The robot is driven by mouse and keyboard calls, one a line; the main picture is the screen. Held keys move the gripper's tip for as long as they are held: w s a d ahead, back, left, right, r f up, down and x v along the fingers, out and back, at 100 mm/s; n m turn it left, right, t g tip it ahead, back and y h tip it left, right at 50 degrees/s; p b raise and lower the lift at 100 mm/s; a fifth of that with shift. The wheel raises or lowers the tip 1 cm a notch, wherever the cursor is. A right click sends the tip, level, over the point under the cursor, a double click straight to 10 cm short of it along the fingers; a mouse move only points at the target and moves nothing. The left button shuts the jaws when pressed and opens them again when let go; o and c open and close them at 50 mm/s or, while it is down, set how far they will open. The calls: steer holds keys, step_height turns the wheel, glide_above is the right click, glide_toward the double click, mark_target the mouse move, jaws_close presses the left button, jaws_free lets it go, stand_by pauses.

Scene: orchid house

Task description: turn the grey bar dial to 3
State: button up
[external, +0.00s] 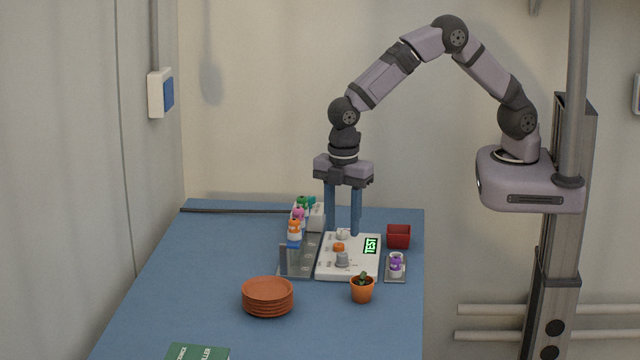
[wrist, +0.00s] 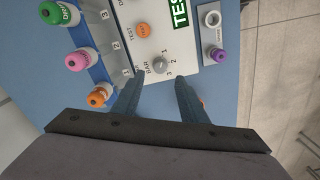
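The grey bar dial (wrist: 160,64) sits at the near end of a white panel (wrist: 185,52). In the wrist view, BAR and the numbers 1, 2 and 3 are printed around it. I cannot tell which number it points to. The dial also shows in the external view (external: 342,260), near the front of the panel (external: 330,270). My gripper (wrist: 157,85) is open and empty, its fingers pointing down. In the wrist view its fingertips lie left and right, just below the dial. In the external view my gripper (external: 343,234) is above the panel, and no contact with the dial shows.
The panel has an orange button (wrist: 142,30) and a green TEST display (external: 370,246). Several capped bottles stand left, including an orange-capped one (external: 294,228). A purple bottle (external: 396,264) and red box (external: 399,236) stand right. A potted plant (external: 362,290) and stacked saucers (external: 267,297) are in front.

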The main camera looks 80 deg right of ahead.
mark_target(342, 253)
steer(key=shift+f+p, duration=1.1)
steer(key=shift+f, duration=2.3)
jaws_close()
